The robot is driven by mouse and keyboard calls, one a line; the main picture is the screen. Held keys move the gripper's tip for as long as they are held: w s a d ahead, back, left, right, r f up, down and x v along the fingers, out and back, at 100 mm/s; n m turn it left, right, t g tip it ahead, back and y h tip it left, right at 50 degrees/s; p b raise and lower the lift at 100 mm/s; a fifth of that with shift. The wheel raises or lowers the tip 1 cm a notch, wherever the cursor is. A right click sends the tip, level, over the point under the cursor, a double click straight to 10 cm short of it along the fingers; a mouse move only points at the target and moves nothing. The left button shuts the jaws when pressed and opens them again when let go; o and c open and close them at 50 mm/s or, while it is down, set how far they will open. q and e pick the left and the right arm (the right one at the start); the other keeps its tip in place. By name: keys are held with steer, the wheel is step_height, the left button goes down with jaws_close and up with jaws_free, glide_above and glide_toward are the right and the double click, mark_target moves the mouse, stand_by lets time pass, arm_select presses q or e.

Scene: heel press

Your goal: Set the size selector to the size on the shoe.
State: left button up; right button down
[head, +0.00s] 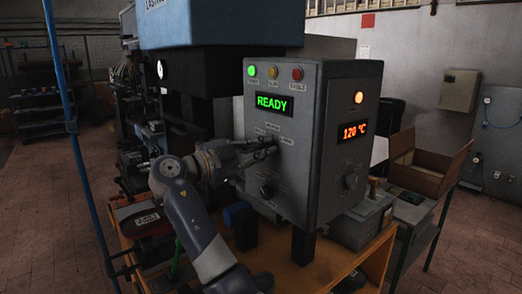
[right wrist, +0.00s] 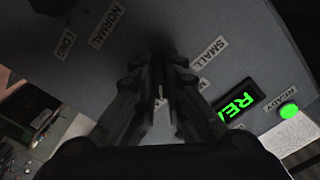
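My right gripper (head: 266,148) is at the front of the grey control box (head: 330,215), at the size selector beside the small size labels. In the right wrist view its fingers (right wrist: 160,66) converge with a narrow gap at a dark spot on the panel. The selector's knob is hidden in shadow behind the fingertips, so I cannot tell its setting or whether the fingers grip it. A SMALL label (right wrist: 208,58) shows right of the fingertips. A dark shoe (head: 150,222) with a white tag (head: 147,218) sits at left; the tag is too small to read surely. My left gripper is not in view.
A lower knob (head: 266,191) sits under my right gripper, near the NORMAL label (right wrist: 109,25) and LONG label (right wrist: 63,46). The READY display (head: 272,103) is lit green; another display (head: 354,131) reads 120 °C. A blue pole (head: 66,110) stands at left.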

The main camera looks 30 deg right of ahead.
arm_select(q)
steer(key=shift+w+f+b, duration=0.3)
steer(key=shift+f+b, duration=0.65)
arm_select(e)
steer(key=n, duration=1.7)
steer(key=shift+r+n, duration=0.15)
steer(key=shift+n, duration=0.25)
steer(key=c, duration=1.7)
jaws_free()
